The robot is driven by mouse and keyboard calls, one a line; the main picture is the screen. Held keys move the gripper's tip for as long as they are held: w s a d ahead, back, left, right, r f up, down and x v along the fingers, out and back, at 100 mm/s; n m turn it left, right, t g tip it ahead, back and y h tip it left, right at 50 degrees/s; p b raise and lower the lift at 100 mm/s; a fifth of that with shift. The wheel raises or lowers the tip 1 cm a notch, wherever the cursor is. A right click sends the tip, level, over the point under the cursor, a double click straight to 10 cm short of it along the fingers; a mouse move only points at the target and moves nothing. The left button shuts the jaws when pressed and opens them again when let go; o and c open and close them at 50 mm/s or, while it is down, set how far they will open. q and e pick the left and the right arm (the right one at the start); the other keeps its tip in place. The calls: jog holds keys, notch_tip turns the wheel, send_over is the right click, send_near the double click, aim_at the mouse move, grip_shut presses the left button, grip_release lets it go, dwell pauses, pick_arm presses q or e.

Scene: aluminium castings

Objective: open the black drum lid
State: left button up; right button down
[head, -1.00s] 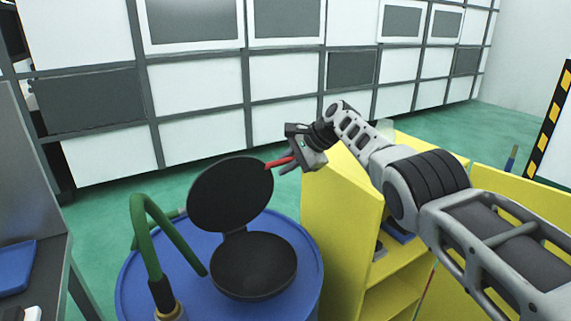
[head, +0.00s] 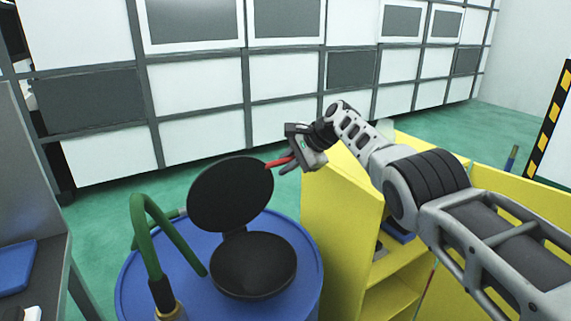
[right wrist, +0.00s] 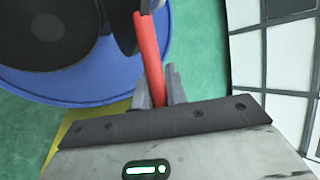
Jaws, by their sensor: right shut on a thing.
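The black drum lid (head: 231,193) stands raised, tilted up from the round black base (head: 253,264) on top of the blue drum (head: 136,285). A red handle (head: 279,162) sticks out from the lid's right edge. My right gripper (head: 288,163) is shut on the red handle at the lid's upper right. In the right wrist view the red handle (right wrist: 149,55) runs between the fingers (right wrist: 158,88), and the round black base (right wrist: 45,30) shows at upper left. My left gripper is not in view.
A green hose (head: 148,235) arches over the drum's left side. A yellow cabinet (head: 340,220) with open shelves stands close on the drum's right, under my right arm. A grey table (head: 55,270) with a blue tray (head: 14,268) is at the left edge.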

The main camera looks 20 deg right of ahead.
jog(key=shift+s+f, duration=0.1)
jog(key=shift+f, duration=0.2)
jog(key=c, duration=1.4)
grip_release()
jog(key=shift+r, duration=0.1)
jog(key=shift+r, duration=0.15)
jog(key=shift+d+r, duration=0.1)
jog(key=shift+r, duration=0.05)
jog(key=shift+s+d+r+p, duration=0.2)
jog(key=shift+d+r+p, duration=0.15)
jog(key=shift+r+p, duration=0.3)
jog(key=b+v, duration=0.1)
jog(key=v, duration=1.2)
jog(key=shift+s+d, duration=0.3)
jog(key=shift+s, duration=0.05)
jog(key=shift+r, duration=0.1)
